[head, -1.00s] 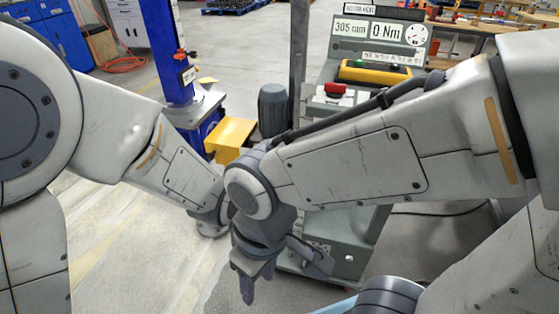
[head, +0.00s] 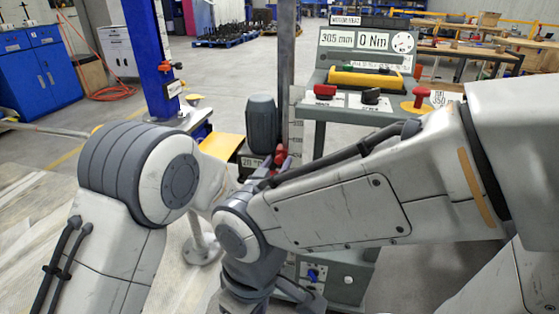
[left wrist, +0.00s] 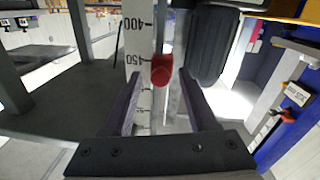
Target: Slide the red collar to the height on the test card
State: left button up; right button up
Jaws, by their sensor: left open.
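The red collar (left wrist: 162,70) sits on an upright post beside a white scale (left wrist: 138,35) in the left wrist view, close to the 450 mark. In the head view it shows as a small red part (head: 280,156) low on the dark post. My left gripper (left wrist: 159,78) is open, one finger each side of the collar, with no clear contact. Its hand is mostly hidden behind my right wrist in the head view. A white card (head: 444,97) reading 350 stands at the right of the console. My right gripper (head: 268,297) hangs low, its fingers mostly cut off.
The grey console (head: 370,55) shows 305 mm and 0 Nm, with red and black switches and a red knob (head: 417,98). A dark motor (head: 262,124) stands left of the post. A blue column (head: 152,60) and yellow block (head: 222,146) are further left. My arms cross closely.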

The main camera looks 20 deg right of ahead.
aim_at(281, 155)
pick_arm(q)
jog(key=shift+x, duration=1.2)
grip_shut()
jog(key=shift+s+d, duration=0.15)
jog(key=shift+s, duration=0.05)
dwell(0.4)
